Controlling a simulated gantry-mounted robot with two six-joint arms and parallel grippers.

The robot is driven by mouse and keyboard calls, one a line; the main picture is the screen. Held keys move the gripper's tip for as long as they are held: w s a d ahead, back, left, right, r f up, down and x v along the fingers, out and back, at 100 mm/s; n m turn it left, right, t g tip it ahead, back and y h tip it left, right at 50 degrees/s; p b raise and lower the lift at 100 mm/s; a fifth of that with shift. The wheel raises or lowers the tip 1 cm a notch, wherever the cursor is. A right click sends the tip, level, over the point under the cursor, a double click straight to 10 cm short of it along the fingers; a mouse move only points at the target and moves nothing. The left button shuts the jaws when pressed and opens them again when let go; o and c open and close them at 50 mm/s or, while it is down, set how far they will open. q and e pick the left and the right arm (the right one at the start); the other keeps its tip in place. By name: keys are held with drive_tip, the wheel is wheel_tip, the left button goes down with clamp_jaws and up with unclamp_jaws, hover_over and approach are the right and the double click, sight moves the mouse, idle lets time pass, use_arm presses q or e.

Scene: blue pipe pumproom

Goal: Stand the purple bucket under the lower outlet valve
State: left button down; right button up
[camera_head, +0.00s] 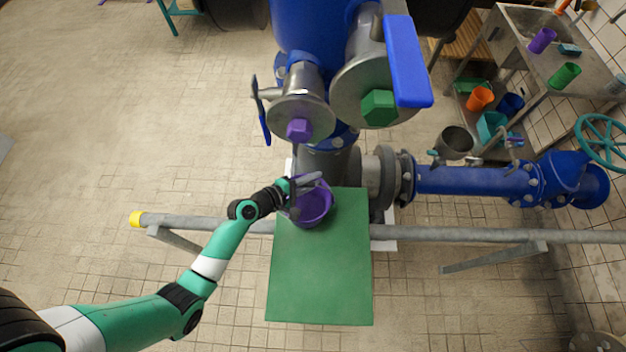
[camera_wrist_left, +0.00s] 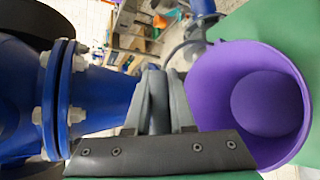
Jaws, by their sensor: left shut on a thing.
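The purple bucket (camera_head: 316,209) is at the far edge of the green mat, upright or nearly so. I cannot tell whether it rests on the mat or hangs just above it. In the left wrist view the bucket (camera_wrist_left: 222,82) shows its open mouth and inside. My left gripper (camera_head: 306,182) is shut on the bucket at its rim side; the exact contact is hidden. Its fingers also show in the left wrist view (camera_wrist_left: 158,80). The outlet valve with the purple hex cap (camera_head: 300,130) looks the lower one and lies beyond the bucket. My right gripper is not in view.
The green mat (camera_head: 320,270) is bare in front of the bucket. A second valve with a green cap (camera_head: 379,107) and blue lever (camera_head: 405,60) stands right of the purple-capped one. A grey rail (camera_head: 460,235) crosses the front. A blue pipe (camera_head: 470,180) runs right.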

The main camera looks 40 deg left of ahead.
use_arm(q)
drive_tip(key=c, duration=1.2)
unclamp_jaws()
drive_tip(key=shift+f, duration=0.2)
drive_tip(key=o, duration=0.4)
drive_tip(key=shift+r, duration=0.1)
drive_tip(key=shift+o, duration=0.2)
drive_tip(key=p+v, duration=0.1)
drive_tip(key=v, duration=1.1)
drive_tip(key=shift+p, duration=0.4)
drive_tip(key=shift+r, duration=0.1)
